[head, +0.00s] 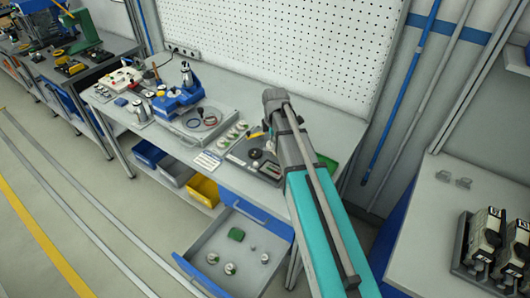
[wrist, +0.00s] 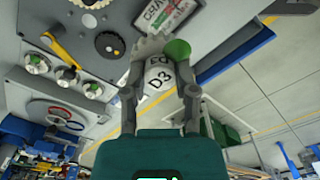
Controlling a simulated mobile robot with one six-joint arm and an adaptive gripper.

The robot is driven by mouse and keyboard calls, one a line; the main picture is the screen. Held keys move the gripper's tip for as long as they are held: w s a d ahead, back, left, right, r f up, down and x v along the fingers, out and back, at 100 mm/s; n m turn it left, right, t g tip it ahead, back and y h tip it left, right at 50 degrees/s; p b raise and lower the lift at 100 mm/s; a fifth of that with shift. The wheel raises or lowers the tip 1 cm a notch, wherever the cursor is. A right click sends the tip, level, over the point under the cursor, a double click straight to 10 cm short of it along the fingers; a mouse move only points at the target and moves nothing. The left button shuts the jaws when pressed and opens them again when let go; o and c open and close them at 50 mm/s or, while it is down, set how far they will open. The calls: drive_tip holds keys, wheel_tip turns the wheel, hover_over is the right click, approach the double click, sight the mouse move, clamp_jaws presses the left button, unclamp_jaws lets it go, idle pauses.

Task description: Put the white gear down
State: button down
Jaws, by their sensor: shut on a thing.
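In the head view my arm hides the gripper's tips and the gear, over the right end of the workbench (head: 222,92).
A grey tray (head: 240,157) with dark round parts lies by my arm. A dark gear (wrist: 109,44) and several green-and-white parts (wrist: 36,63) show in the wrist view. A blue machine (head: 180,98) stands left.

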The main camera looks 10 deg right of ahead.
drive_tip(key=shift+s+f, duration=0.25)
drive_tip(key=shift+s, duration=0.35)
drive_tip(key=shift+w, duration=0.1)
drive_tip(key=w+f+b, duration=0.2)
drive_tip(key=w, duration=0.2)
drive_tip(key=w+f+b, duration=0.3)
drive_tip(key=w, duration=0.1)
drive_tip(key=w+f+b, duration=0.3)
drive_tip(key=w, duration=0.1)
drive_tip(key=shift+w+a, duration=0.1)
drive_tip(key=shift+a, duration=0.05)
drive_tip(key=shift+w+f+b, duration=0.45)
drive_tip(key=shift+f+b, duration=0.05)
drive_tip(key=shift+b, duration=0.05)
